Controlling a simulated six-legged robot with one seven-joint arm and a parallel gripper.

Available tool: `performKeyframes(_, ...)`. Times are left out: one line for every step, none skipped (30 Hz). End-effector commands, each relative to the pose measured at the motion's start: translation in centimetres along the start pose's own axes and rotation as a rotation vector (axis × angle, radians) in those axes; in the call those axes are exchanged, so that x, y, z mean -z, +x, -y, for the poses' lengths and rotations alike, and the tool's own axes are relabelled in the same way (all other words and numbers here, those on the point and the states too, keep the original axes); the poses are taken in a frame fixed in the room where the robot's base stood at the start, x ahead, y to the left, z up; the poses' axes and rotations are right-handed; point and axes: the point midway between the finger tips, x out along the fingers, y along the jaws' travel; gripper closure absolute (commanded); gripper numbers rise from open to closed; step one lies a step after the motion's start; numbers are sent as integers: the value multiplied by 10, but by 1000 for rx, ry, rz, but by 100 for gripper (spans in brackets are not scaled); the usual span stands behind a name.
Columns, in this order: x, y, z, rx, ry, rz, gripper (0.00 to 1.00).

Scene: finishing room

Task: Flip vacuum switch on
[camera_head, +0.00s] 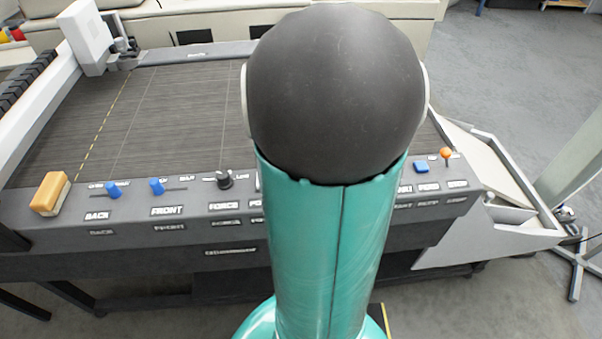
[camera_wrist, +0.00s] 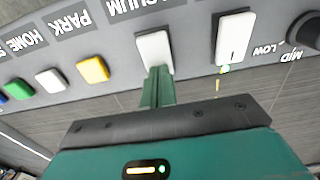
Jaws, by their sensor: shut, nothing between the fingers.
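The vacuum switch (camera_wrist: 153,50) is a white rocker on the grey control panel, below the partly cut-off, upside-down label "VACUUM" (camera_wrist: 130,8) in the wrist view. My gripper (camera_wrist: 157,73) is shut and empty, its narrow green fingers pointing at the switch's lower edge as pictured. The fingertips overlap that edge in the picture; I cannot tell whether they touch it. Which way the rocker is tilted is unclear. In the head view my arm hides this part of the panel, and the gripper does not show.
A second white rocker (camera_wrist: 233,37) sits to the right, then a black knob (camera_wrist: 306,30). To the left are yellow (camera_wrist: 92,69), white (camera_wrist: 50,81) and green (camera_wrist: 19,90) buttons. The head view shows the dark cutting bed (camera_head: 190,100) behind the panel and an orange-topped lever (camera_head: 446,154).

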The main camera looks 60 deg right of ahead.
Motion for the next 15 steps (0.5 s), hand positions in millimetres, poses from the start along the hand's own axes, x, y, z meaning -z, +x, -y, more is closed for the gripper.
performKeyframes(0,-1,0,0,0,1,100)
performKeyframes(0,-2,0,0,0,0,100)
performKeyframes(0,-4,0,0,0,0,100)
performKeyframes(0,-6,0,0,-1,0,100)
performKeyframes(0,-8,0,0,-1,0,100)
performKeyframes(0,-11,0,0,-1,-1,100)
performKeyframes(0,-13,0,0,-1,-2,100)
performKeyframes(0,-16,0,0,-1,-1,100)
performKeyframes(0,-18,0,0,-1,-1,100)
performKeyframes(0,-21,0,0,-1,-1,100)
performKeyframes(0,-23,0,0,-1,-1,100)
performKeyframes(0,-26,0,0,0,-1,100)
performKeyframes(0,-28,0,0,0,-1,100)
performKeyframes(0,-30,0,0,0,0,100)
performKeyframes(0,-33,0,0,0,-1,100)
